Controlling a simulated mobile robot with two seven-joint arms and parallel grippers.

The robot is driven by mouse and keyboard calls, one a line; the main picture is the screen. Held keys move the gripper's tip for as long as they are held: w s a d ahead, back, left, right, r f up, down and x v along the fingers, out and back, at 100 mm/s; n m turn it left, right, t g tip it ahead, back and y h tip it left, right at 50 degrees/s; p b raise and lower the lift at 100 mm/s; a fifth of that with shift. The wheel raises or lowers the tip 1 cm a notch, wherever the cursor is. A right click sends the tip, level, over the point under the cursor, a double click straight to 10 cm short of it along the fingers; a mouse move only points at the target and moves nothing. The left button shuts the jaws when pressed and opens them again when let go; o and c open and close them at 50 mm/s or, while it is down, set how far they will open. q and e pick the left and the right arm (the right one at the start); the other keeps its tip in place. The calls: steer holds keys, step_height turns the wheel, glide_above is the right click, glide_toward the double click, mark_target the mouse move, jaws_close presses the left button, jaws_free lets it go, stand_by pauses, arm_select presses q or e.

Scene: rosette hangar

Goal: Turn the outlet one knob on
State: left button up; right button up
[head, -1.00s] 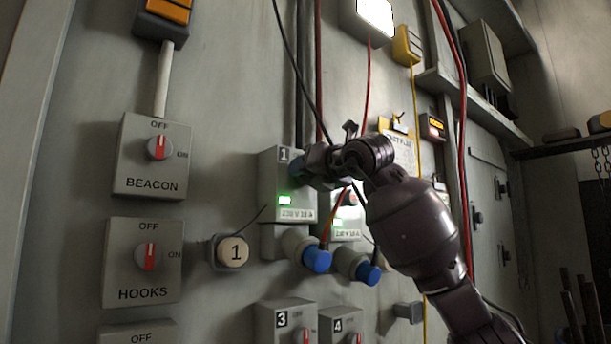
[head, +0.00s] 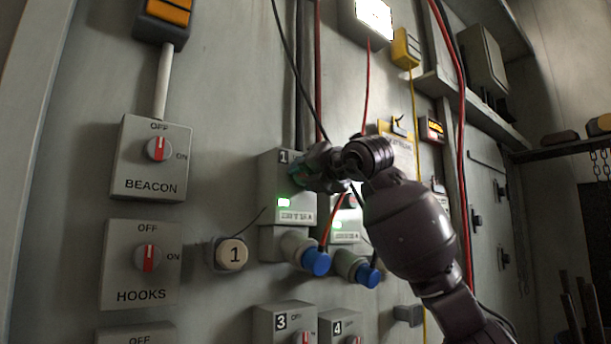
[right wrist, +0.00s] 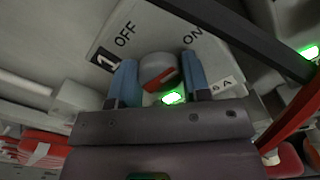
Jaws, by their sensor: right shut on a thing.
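The outlet one box (head: 275,208) is grey, marked 1, with a lit green lamp (head: 284,202). My right gripper (head: 299,174) is at the front of this box and hides its knob in the head view. In the right wrist view, the grey knob (right wrist: 156,64) with a red stripe sits between my two blue fingers, which are shut on it. The stripe lies slanted, roughly along the line of the lettering, its upper end towards the ON side. The OFF label (right wrist: 124,34) and ON label (right wrist: 192,36) show beyond it. My left gripper is out of view.
A second outlet with a green lamp (head: 337,225) is close on the right, partly behind my arm. Blue plugs (head: 316,262) and a red cable (head: 331,222) are below. Outlet boxes 3 (head: 284,322) and 4 (head: 337,325) stand lower. BEACON (head: 150,158) and HOOKS (head: 142,265) switches are left.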

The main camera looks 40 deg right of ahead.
steer(key=o, duration=0.8)
steer(key=shift+c, duration=0.2)
steer(key=shift+o, duration=0.8)
arm_select(q)
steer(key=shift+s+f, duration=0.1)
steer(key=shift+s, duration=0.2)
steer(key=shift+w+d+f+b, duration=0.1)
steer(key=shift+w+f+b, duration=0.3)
steer(key=shift+b, duration=0.25)
arm_select(e)
steer(key=s, duration=1.1)
steer(key=shift+d, duration=0.4)
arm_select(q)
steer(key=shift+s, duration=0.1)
arm_select(e)
steer(key=shift+w, duration=0.1)
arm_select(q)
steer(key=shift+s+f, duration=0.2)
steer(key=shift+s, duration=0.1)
